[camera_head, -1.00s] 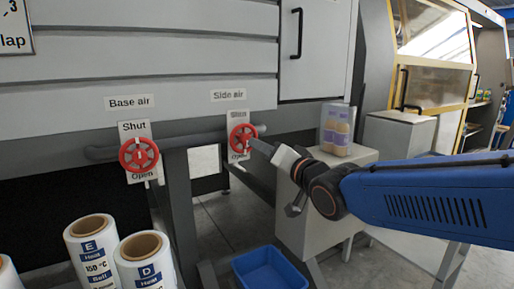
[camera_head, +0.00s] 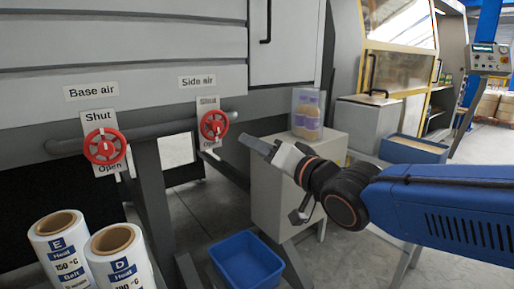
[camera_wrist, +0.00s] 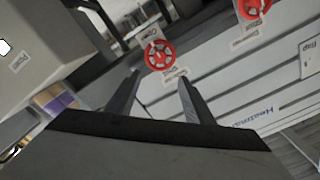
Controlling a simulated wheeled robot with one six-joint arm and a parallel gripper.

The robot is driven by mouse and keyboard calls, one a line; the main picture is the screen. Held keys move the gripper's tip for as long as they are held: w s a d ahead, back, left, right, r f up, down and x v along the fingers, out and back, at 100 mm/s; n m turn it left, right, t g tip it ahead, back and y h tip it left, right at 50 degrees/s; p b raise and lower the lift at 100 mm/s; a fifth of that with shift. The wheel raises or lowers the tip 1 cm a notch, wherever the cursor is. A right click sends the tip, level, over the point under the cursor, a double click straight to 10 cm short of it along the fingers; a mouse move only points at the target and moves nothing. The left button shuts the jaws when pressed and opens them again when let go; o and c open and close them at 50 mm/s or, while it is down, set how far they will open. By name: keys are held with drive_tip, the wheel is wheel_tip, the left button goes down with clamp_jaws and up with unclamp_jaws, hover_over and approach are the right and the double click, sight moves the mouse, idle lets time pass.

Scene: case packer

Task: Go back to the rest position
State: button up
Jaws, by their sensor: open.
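My gripper (camera_head: 257,146) is in the middle of the head view, apart from and to the right of the red Side air valve wheel (camera_head: 214,125). Its jaws are open and empty in the wrist view (camera_wrist: 158,90), with the Side air wheel (camera_wrist: 159,55) beyond the fingertips. A second red wheel, under the Base air label (camera_head: 104,147), is on the same pipe to the left. It also shows at the top right of the wrist view (camera_wrist: 252,8). Both wheels have Shut plates above and Open plates below.
A grey cabinet (camera_head: 272,196) with bottles in a clear case (camera_head: 307,114) stands behind my gripper. A blue bin (camera_head: 246,262) is on the floor below. Labelled rolls (camera_head: 120,262) stand at lower left. A control panel (camera_head: 489,59) is at the far right.

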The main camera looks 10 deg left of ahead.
drive_tip(key=w+d+f+m+h, duration=0.1)
drive_tip(key=d+f+h, duration=0.45)
drive_tip(key=d, duration=0.75)
drive_tip(key=d+f+m+h, duration=0.1)
drive_tip(key=d+f+h, duration=0.3)
drive_tip(key=d+f, duration=0.55)
drive_tip(key=s+d+f+g+h, duration=0.2)
drive_tip(key=s+d+f, duration=0.3)
drive_tip(key=s+d, duration=0.4)
drive_tip(key=s+d+f+g+h, duration=0.2)
drive_tip(key=s+d+f+g, duration=0.2)
drive_tip(key=s+d, duration=0.6)
drive_tip(key=shift+f+g, duration=0.4)
drive_tip(key=shift+f, duration=0.4)
